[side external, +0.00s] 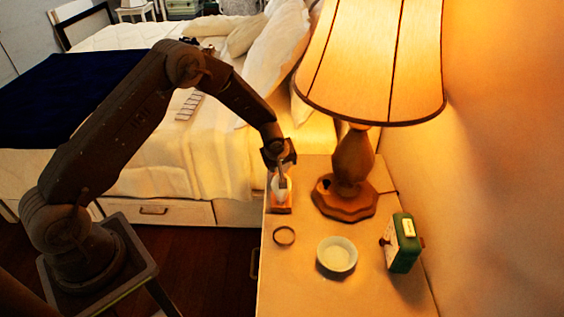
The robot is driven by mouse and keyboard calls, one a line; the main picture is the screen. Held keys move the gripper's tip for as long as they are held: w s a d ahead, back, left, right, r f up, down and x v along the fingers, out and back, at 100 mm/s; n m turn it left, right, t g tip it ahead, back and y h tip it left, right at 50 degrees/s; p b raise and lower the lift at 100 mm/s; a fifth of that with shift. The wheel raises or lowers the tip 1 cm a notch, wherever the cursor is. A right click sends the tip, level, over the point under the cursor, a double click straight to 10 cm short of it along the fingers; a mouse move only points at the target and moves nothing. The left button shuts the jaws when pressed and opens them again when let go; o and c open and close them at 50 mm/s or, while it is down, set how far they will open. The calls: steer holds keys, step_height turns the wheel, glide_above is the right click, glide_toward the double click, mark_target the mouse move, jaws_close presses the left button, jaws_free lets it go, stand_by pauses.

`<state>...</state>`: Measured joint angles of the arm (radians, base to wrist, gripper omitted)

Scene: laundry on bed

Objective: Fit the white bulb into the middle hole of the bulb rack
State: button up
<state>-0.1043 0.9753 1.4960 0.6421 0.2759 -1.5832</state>
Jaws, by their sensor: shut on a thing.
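The bulb is small here and partly covered by the finger. Just below it is a small orange-brown block (281,209), which looks like the bulb rack. Its holes cannot be made out, and I cannot tell whether the bulb touches it or is in a hole.
A lit lamp (347,170) stands close on the right of my gripper. A dark ring (284,235), a white bowl (337,254) and a green box (404,243) are on the nightstand (295,290). The bed (160,185) is on the left.

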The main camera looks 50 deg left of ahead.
steer(key=shift+f, duration=0.3)
steer(key=o, duration=1)
steer(key=shift+r, duration=0.1)
steer(key=s+d+r+m, duration=0.3)
steer(key=s+r, duration=0.6)
steer(key=r, duration=0.5)
steer(key=s+d+r+m, duration=0.2)
steer(key=s+r, duration=0.6)
steer(key=r, duration=0.6)
steer(key=s+d+r+m, duration=0.1)
steer(key=s+m, duration=0.1)
steer(key=s, duration=0.4)
steer(key=s+d+r+m+h, duration=0.1)
steer(key=s+d+r+m, duration=0.1)
steer(key=s, duration=0.3)
steer(key=s+d+r+m+h, duration=0.1)
steer(key=s+m, duration=0.2)
steer(key=s, duration=0.3)
steer(key=shift+s+d+r+m+t, duration=0.2)
steer(key=shift+s+d+m+t, duration=0.1)
steer(key=shift+s+t, duration=0.1)
